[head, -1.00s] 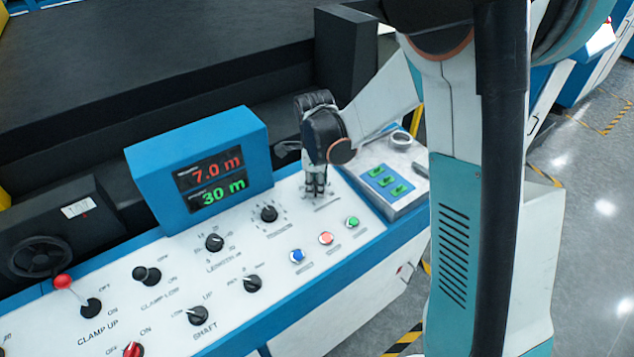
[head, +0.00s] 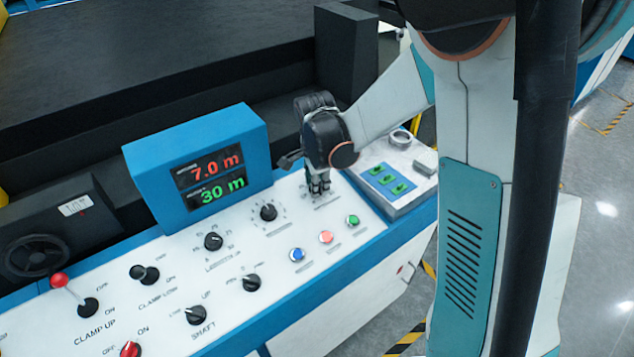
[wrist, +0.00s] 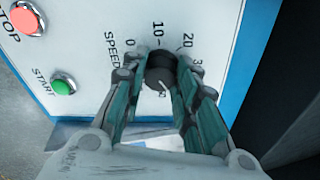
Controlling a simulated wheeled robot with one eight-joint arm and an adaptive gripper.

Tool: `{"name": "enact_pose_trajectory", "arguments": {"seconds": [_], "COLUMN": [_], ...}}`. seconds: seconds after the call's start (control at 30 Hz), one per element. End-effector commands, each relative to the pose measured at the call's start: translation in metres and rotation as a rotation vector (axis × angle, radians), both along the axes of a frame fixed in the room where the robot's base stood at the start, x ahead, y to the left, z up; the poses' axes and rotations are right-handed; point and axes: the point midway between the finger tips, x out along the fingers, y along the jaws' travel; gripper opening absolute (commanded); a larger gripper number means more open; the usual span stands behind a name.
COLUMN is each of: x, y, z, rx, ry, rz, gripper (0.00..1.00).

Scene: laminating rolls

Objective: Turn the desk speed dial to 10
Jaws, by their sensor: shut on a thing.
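The speed dial (wrist: 160,72) is a round black knob on the white desk panel (wrist: 90,20). In the wrist view its printed scale shows 0, 10, 20 and a partly hidden 3 along the far side, with the word SPEED at the left. A pale mark shows on the knob's near side; I cannot tell the setting from it. My gripper (wrist: 158,84) is shut on the dial, one finger on each side. In the head view my gripper (head: 319,187) points down at the panel's right part and hides the dial.
A blue display (head: 208,180) reads 7.0 m and 30 m. Blue, red and green buttons (head: 326,237) lie in front of my gripper. A grey box with green switches (head: 388,180) stands to the right. Other knobs and levers are at the left.

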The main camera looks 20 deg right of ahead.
Motion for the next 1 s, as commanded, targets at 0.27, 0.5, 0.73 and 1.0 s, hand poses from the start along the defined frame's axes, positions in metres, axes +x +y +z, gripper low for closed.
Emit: {"name": "enact_pose_trajectory", "arguments": {"seconds": [0.27,0.5,0.73,1.0], "x": [-0.0010,-0.0015,-0.0022,-0.0025], "y": [0.0000,-0.0008,-0.0010,-0.0014], "z": [-0.0007,-0.0007,-0.0007,-0.0008], "rx": [-0.043,-0.080,-0.116,-0.159], "ry": [-0.015,-0.028,-0.039,-0.053], "rz": [0.257,0.480,0.695,0.948], "gripper": [0.04,0.04,0.04,0.04]}}
